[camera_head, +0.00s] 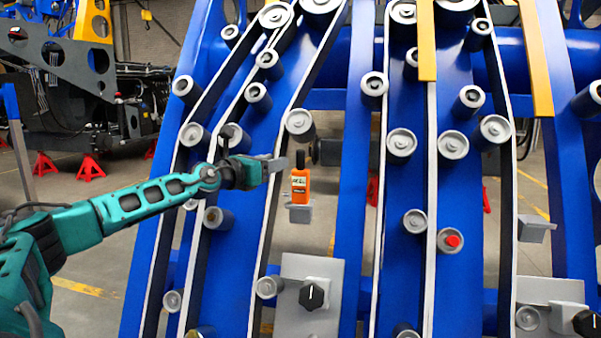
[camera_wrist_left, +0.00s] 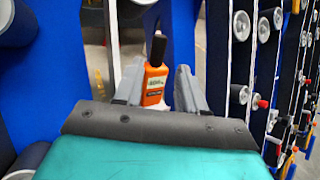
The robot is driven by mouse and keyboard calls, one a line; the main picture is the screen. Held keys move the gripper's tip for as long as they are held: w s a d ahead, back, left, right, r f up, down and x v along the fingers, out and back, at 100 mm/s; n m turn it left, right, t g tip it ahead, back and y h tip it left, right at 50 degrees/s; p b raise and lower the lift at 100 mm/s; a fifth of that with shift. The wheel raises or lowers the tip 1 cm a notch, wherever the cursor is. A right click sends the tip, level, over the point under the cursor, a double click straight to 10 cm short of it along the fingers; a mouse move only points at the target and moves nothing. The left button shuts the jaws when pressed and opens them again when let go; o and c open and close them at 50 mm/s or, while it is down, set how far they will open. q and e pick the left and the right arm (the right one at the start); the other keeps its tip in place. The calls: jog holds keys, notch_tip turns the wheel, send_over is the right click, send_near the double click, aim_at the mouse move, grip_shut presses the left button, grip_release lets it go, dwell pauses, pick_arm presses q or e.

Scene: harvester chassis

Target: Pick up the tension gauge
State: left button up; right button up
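The tension gauge (camera_head: 300,184) is a small orange device with a black upper part. In the head view it stands upright on a small grey bracket (camera_head: 299,212) on the blue chassis. My left gripper (camera_head: 282,163) is just left of the gauge's upper part, its grey fingers pointing toward it. In the left wrist view the gauge (camera_wrist_left: 155,80) shows between the two spread fingers of my left gripper (camera_wrist_left: 158,85), beyond or level with their tips; I cannot tell how deep. The fingers look open, with gaps beside the gauge. My right gripper is not in view.
Blue chassis beams with white belts and grey rollers (camera_head: 299,122) surround the gauge. A grey plate with a black knob (camera_head: 312,295) sits below it. Yellow bars (camera_head: 427,40) hang at upper right. Another grey bracket (camera_head: 535,227) at right is empty.

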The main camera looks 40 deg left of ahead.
aim_at(297, 156)
pick_arm(q)
jog(key=shift+w+a+f+b, duration=0.15)
jog(key=shift+w+b, duration=0.1)
jog(key=shift+w, duration=1.95)
jog(key=shift+w+a+r+b, duration=0.1)
jog(key=shift+w+b, duration=0.1)
jog(key=shift+w, duration=1.95)
grip_shut()
